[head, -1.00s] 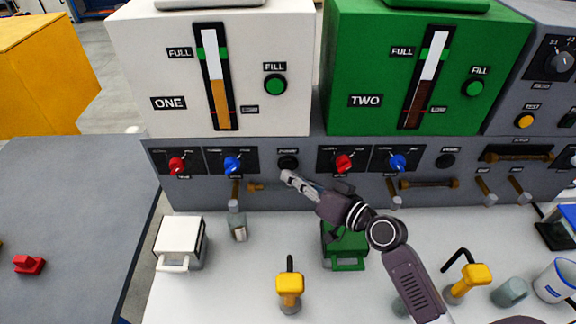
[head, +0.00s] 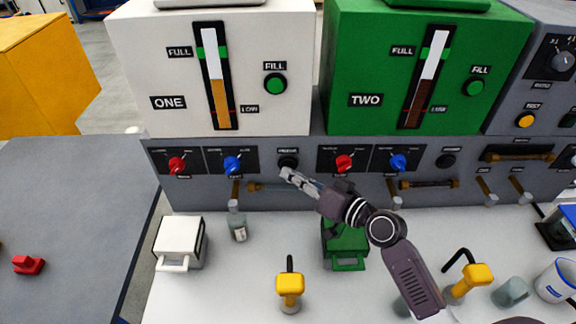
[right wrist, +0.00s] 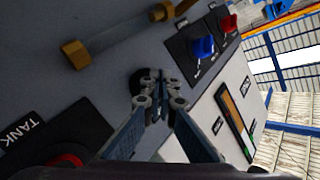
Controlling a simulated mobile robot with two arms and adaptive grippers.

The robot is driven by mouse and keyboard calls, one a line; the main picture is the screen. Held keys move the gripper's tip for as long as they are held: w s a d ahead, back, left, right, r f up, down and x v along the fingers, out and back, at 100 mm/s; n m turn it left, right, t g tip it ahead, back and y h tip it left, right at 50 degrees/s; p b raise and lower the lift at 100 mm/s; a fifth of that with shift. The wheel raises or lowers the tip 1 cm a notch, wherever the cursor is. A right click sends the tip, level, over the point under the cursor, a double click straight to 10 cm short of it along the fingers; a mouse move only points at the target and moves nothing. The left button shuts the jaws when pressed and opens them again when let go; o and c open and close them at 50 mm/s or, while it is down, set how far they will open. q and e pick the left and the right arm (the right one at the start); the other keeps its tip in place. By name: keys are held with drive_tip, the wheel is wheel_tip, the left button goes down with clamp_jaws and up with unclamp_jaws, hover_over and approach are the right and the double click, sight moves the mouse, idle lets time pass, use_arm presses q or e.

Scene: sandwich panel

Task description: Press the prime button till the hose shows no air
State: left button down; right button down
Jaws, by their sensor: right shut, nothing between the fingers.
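The black prime button (head: 288,162) of tank ONE is on the grey panel, right of a blue knob. My right gripper (head: 284,174) is shut and empty, its fingertips at the button's lower edge. In the right wrist view, the fingertips (right wrist: 153,80) overlap the dark round button (right wrist: 138,80); I cannot tell whether they touch it or push it in. The hose (head: 270,187) is a clear tube below the button, partly behind my gripper. In the right wrist view the tube (right wrist: 118,32) looks pale grey between brass ends, with no amber seen. My left gripper is out of view.
The white tank ONE (head: 160,60) and green tank TWO (head: 350,60) stand above the panel. Red and blue knobs (head: 232,165) flank the button. A yellow-handled tool (head: 290,286), a white box (head: 180,240) and a green box (head: 345,250) stand on the counter below.

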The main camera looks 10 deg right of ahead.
drive_tip(key=shift+w+d, duration=0.1)
drive_tip(key=shift+w, duration=0.3)
idle(0.4)
drive_tip(key=shift+r, duration=0.1)
drive_tip(key=shift+s, duration=0.8)
drive_tip(key=s, duration=0.2)
drive_tip(key=s+a, duration=0.1)
drive_tip(key=s, duration=0.2)
drive_tip(key=shift+a+p, duration=0.15)
drive_tip(key=shift+p, duration=0.25)
idle(2.6)
